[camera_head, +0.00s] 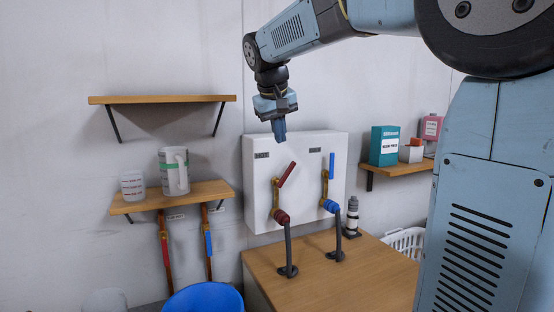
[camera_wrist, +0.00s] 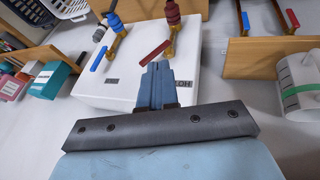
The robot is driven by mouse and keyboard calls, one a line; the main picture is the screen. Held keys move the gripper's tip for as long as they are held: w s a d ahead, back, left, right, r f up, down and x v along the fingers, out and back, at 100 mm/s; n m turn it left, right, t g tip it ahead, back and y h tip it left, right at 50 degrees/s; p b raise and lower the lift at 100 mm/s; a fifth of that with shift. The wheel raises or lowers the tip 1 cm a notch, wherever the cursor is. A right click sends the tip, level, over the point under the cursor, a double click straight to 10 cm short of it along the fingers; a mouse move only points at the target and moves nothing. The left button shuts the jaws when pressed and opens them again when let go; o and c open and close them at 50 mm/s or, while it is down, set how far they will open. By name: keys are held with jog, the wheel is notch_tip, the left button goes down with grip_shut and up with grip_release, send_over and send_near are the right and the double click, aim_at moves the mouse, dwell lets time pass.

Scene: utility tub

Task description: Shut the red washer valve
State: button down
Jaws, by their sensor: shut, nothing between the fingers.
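The red washer valve (camera_head: 276,197) is on the white wall box (camera_head: 257,207), left of the blue one. Its red lever (camera_head: 286,174) points up and leans to the right, partway between upright and sideways. In the wrist view the red lever (camera_wrist: 153,53) runs down toward my fingertips. My gripper (camera_head: 280,136) is shut and empty, pointing down just above the red lever's upper end in the head view. In the wrist view my gripper (camera_wrist: 157,66) has its tips very near the lever's end; I cannot tell whether they touch.
The blue valve's lever (camera_head: 332,165) stands upright at the right. Dark pipes rise from the wooden counter (camera_head: 350,275) to both valves. A shelf (camera_head: 190,197) holding a jug (camera_head: 174,172) is left, another shelf (camera_head: 400,168) right.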

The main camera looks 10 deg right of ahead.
jog(key=w+r, duration=0.2)
jog(key=w, duration=0.5)
send_over(286, 174)
jog(key=shift+s+a+f, duration=0.1)
jog(key=shift+s+f, duration=0.05)
jog(key=shift+f, duration=2.7)
jog(key=shift+s+a+f, duration=0.1)
jog(key=shift+f, duration=2.75)
